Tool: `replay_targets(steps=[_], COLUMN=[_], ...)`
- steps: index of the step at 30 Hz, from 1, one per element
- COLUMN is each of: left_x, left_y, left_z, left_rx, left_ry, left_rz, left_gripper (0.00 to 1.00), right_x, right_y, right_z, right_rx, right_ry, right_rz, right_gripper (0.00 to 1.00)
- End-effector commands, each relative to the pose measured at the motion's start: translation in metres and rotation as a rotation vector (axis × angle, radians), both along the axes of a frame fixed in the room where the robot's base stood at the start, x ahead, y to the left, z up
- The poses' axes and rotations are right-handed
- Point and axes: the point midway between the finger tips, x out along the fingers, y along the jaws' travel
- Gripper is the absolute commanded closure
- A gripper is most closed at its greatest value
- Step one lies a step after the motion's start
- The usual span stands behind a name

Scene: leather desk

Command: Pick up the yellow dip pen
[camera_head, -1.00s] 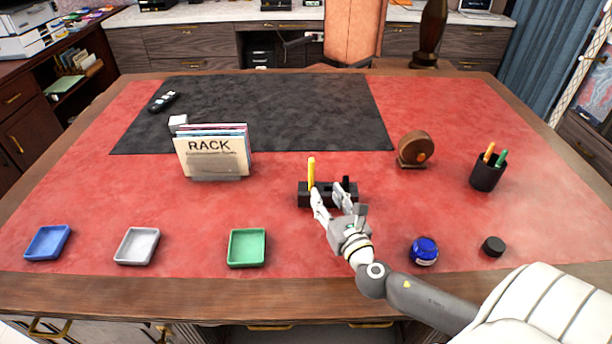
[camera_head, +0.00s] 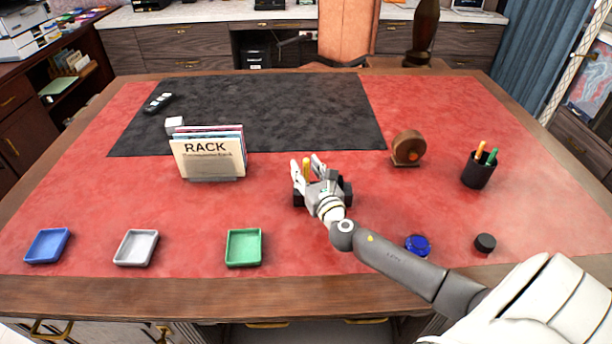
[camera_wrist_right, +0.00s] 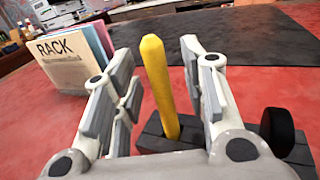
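The yellow dip pen (camera_head: 306,168) stands upright in a black pen stand (camera_head: 347,190) near the middle of the red desk. In the right wrist view the yellow pen (camera_wrist_right: 158,85) rises, slightly tilted, between the two fingers. Its lower end sits in the black stand (camera_wrist_right: 151,141). The gripper hides much of the stand in the head view. My left gripper is not in view.
A file rack (camera_head: 209,155) stands to the left. Blue (camera_head: 47,246), grey (camera_head: 136,247) and green (camera_head: 244,247) trays lie in front. A blue ink jar (camera_head: 417,245), black lid (camera_head: 485,242), brown round object (camera_head: 408,148) and pen cup (camera_head: 478,170) are to the right.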

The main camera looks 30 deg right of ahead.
Motion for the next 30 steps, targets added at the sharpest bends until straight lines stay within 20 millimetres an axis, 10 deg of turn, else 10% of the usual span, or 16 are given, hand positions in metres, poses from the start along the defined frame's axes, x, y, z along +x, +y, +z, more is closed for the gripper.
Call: replay_targets(steps=[9,18,30], left_x=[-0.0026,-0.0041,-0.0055], left_y=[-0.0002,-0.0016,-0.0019], left_z=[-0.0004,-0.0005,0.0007], left_rx=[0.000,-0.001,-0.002], left_ry=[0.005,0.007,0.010], left_rz=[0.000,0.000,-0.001], left_gripper=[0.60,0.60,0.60], right_x=[0.0042,0.0040,0.0040], right_y=[-0.0005,-0.0007,-0.0009], right_z=[-0.0003,-0.0003,0.0032], right_rx=[0.000,0.000,-0.001], right_ry=[0.000,0.000,-0.001], right_rz=[0.001,0.001,0.000], right_gripper=[0.62,1.00,1.00])
